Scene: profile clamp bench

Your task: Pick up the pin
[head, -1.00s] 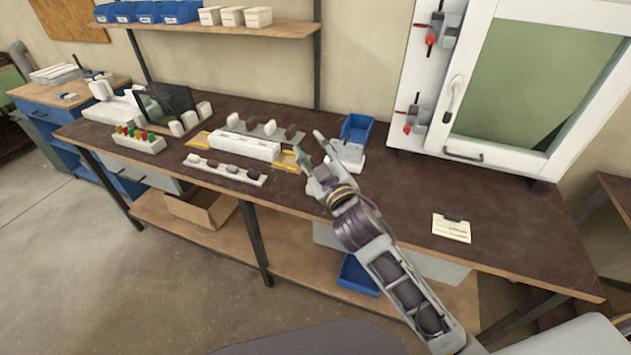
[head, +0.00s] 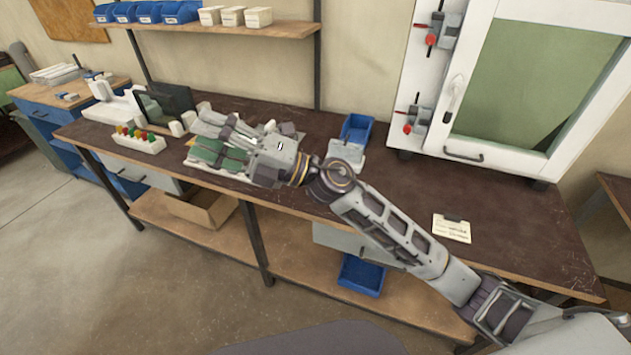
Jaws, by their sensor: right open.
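I cannot tell for sure which thing is the pin; it may be hidden under my right gripper. A white rack (head: 138,142) with several small coloured pieces, red, yellow and green, stands at the bench's left front. My right gripper (head: 206,135) is open, reaching left over the fixture area, just right of the rack. It hides most of the white block and strips there. A white strip's edge (head: 204,163) shows below its fingers. I see nothing held between the fingers. My left gripper is not in view.
A dark screen (head: 166,105) stands behind the rack. A blue bin (head: 357,129) and a grey-white box (head: 346,152) stand right of my gripper. A white cabinet (head: 468,156) with a green panel is at the back right. The bench's right half is mostly clear, with a note card (head: 452,229).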

